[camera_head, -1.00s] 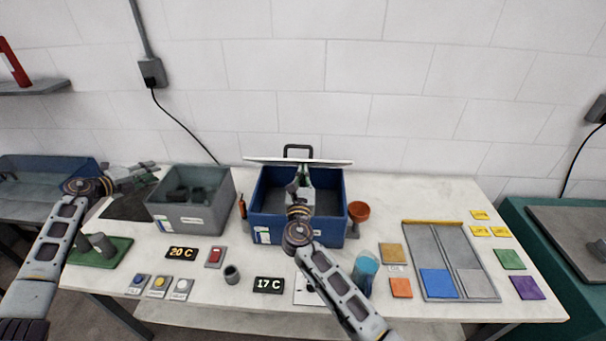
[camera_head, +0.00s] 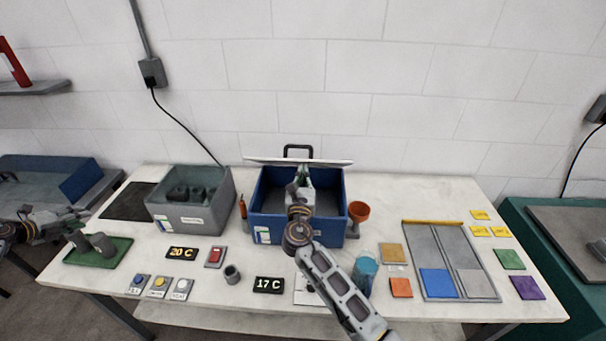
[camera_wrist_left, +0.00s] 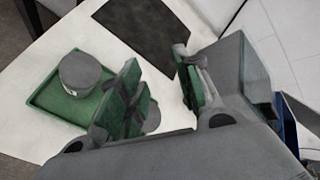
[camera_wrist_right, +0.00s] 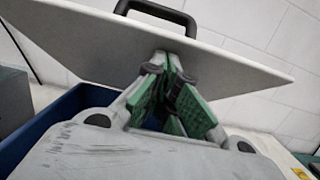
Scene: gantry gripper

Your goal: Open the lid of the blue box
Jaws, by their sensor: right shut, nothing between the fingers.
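The blue box (camera_head: 300,228) stands mid-table with its grey inside showing from above. Its pale lid (camera_head: 262,160) is raised at the back, seen nearly edge-on, with a black handle (camera_head: 298,148) beyond it. My right gripper (camera_head: 303,174) is over the box, in front of the lid. In the right wrist view its fingers (camera_wrist_right: 172,92) are together before the pale face of the lid (camera_wrist_right: 90,45); I cannot tell if they touch it. My left gripper (camera_head: 72,224) is off at the far left; in the left wrist view its fingers (camera_wrist_left: 160,92) are apart and empty.
A grey bin (camera_head: 190,214) stands left of the blue box. Buttons and displays line the front.

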